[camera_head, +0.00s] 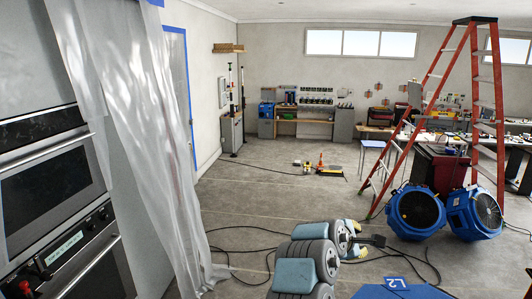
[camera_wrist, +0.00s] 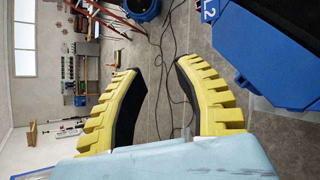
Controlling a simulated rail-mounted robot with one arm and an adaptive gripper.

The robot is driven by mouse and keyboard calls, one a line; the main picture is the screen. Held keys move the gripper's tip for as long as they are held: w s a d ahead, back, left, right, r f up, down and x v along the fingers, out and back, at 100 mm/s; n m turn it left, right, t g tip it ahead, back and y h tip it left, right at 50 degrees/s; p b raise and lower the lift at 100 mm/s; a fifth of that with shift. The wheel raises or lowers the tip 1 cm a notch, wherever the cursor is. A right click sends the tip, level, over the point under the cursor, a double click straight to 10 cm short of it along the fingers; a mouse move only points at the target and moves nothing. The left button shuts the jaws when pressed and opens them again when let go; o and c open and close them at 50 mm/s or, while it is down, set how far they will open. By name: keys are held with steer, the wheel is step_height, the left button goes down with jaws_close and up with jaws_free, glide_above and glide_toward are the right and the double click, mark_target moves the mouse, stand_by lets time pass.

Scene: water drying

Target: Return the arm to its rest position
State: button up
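My arm reaches forward, low in the middle of the head view, with grey joints and pale blue covers. My gripper (camera_head: 361,239) is at its far end, with yellow ribbed fingers. In the wrist view my gripper (camera_wrist: 158,66) shows both curved yellow fingers with black inner pads. They stand well apart, with nothing held between them. Concrete floor and dark cables show through the gap. The wrist picture is turned on its side. The gripper's exact height above the floor is hard to tell.
Two blue fans (camera_head: 415,212) stand to the right, by a red stepladder (camera_head: 440,100). Dark cables (camera_head: 240,250) cross the floor. A plastic sheet (camera_head: 150,130) and wall ovens (camera_head: 50,190) are at the left. A blue case (camera_head: 398,290) is at the bottom. The middle floor is largely clear.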

steer(key=a+r+n+t+y+p, duration=0.1)
steer(key=a+r+n+y, duration=0.1)
steer(key=a+r, duration=0.3)
steer(key=a+r+n+t+y+p, duration=0.1)
steer(key=a+r+n+t+y, duration=0.1)
steer(key=a, duration=0.8)
steer(key=shift+s+r+n+y, duration=0.35)
steer(key=shift+r+n+y, duration=0.25)
steer(key=shift+r+n, duration=0.6)
steer(key=shift+r, duration=0.1)
steer(key=shift+r, duration=0.15)
